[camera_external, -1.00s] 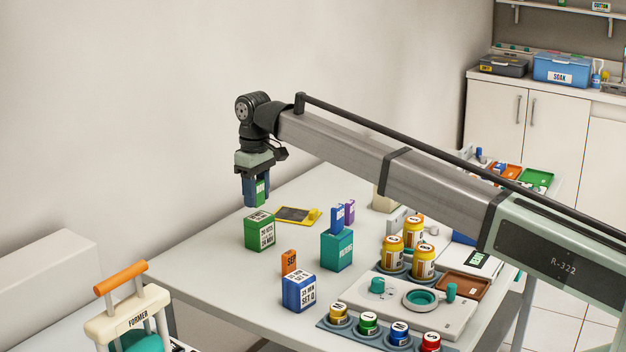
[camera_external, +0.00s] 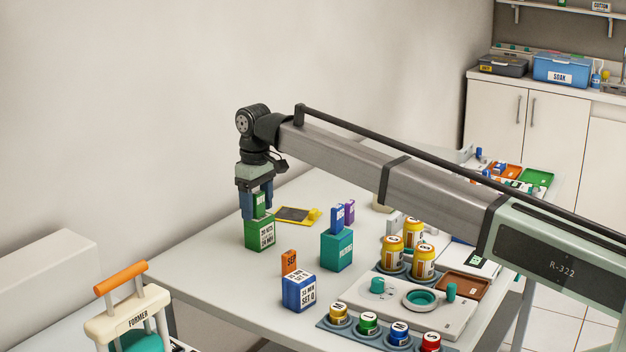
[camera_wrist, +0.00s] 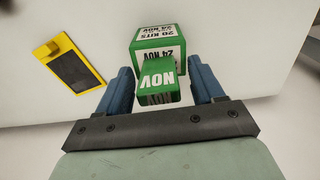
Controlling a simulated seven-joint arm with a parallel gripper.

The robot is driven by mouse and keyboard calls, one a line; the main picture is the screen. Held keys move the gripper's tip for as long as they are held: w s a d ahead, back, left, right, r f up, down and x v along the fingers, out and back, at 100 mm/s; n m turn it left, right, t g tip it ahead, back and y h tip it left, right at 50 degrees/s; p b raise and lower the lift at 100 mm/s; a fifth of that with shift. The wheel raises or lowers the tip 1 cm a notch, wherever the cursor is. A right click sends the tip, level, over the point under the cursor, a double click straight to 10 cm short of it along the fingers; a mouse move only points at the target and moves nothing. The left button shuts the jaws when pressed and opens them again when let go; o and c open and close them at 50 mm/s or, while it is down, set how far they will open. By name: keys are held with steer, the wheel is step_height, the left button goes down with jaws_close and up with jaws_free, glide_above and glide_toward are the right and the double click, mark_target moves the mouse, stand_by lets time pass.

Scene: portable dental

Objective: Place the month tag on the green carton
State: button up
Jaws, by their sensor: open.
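The green month tag marked NOV (camera_wrist: 158,80) stands upright on top of the green carton (camera_external: 262,236); it also shows in the external view (camera_external: 259,207). The carton, with a white 24 NOV label, appears beyond the tag in the wrist view (camera_wrist: 158,40). My gripper (camera_external: 257,204) is just above the carton, pointing down. Its blue fingers (camera_wrist: 159,67) are open on both sides of the tag, with gaps visible in the wrist view. The tag's lower edge and its contact with the carton are partly hidden.
A yellow-framed dark board (camera_external: 298,215) lies beside the carton. A teal carton (camera_external: 336,251) with blue and purple tags, an orange tag (camera_external: 289,262) and a blue carton (camera_external: 298,292) stand to the right. Table left of the green carton is clear.

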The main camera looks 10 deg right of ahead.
steer(key=shift+r, duration=0.1)
step_height(320, 180, up, 12)
steer(key=shift+r, duration=0.1)
stand_by(0.5)
